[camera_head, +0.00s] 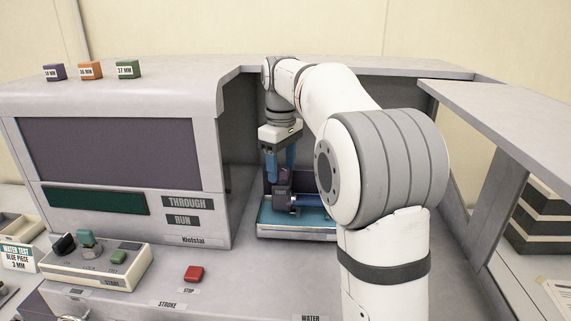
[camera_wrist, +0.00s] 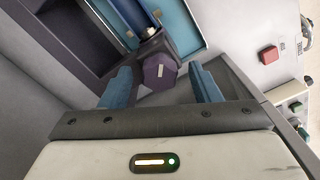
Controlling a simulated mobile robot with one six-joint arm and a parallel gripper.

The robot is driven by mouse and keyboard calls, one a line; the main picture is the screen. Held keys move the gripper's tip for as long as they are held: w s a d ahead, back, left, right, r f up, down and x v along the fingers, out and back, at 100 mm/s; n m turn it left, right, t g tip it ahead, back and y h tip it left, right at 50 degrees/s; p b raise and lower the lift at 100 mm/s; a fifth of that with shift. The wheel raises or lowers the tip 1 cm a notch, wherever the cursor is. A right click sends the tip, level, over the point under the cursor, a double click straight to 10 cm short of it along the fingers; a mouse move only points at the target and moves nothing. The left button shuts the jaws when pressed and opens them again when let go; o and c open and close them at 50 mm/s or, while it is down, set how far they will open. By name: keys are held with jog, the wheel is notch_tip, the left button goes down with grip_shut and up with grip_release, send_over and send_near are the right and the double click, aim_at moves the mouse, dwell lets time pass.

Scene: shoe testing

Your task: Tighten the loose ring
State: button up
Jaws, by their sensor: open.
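Inside the bay of the grey machine, a dark purple faceted block (camera_head: 283,181) with a small white marking stands at a blue tray (camera_head: 262,217). A blue cylinder (camera_head: 308,200) lies level beside the block. I cannot tell for certain which part is the loose ring. My gripper (camera_head: 281,163) points down above the block with its blue fingers apart. In the wrist view, the purple block (camera_wrist: 159,72) shows between and beyond the fingertips (camera_wrist: 162,84), and nothing is held. The tray (camera_wrist: 183,32) lies behind it. My arm hides part of the bay's right side.
The bay's left wall (camera_head: 240,130) stands close beside my gripper. A red button (camera_head: 194,273) and a control box (camera_head: 95,265) with knobs are in front. Small purple, orange and green blocks (camera_head: 90,71) sit on top. A dark striped stack (camera_head: 540,215) stands at right.

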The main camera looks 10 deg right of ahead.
jog(key=shift+c, duration=0.4)
jog(key=c, duration=0.9)
jog(key=shift+d, duration=0.2)
jog(key=shift+a, duration=0.15)
jog(key=shift+r, duration=0.1)
jog(key=shift+a+m+p, duration=0.1)
jog(key=shift+m+p, duration=0.3)
jog(key=shift+m, duration=0.3)
jog(key=shift+r+m+p, duration=0.15)
jog(key=shift+m+p, duration=0.35)
jog(key=shift+m, duration=0.5)
jog(key=m+p, duration=0.1)
jog(key=m, duration=0.4)
jog(key=shift+m+p, duration=0.3)
jog(key=shift+m, duration=0.1)
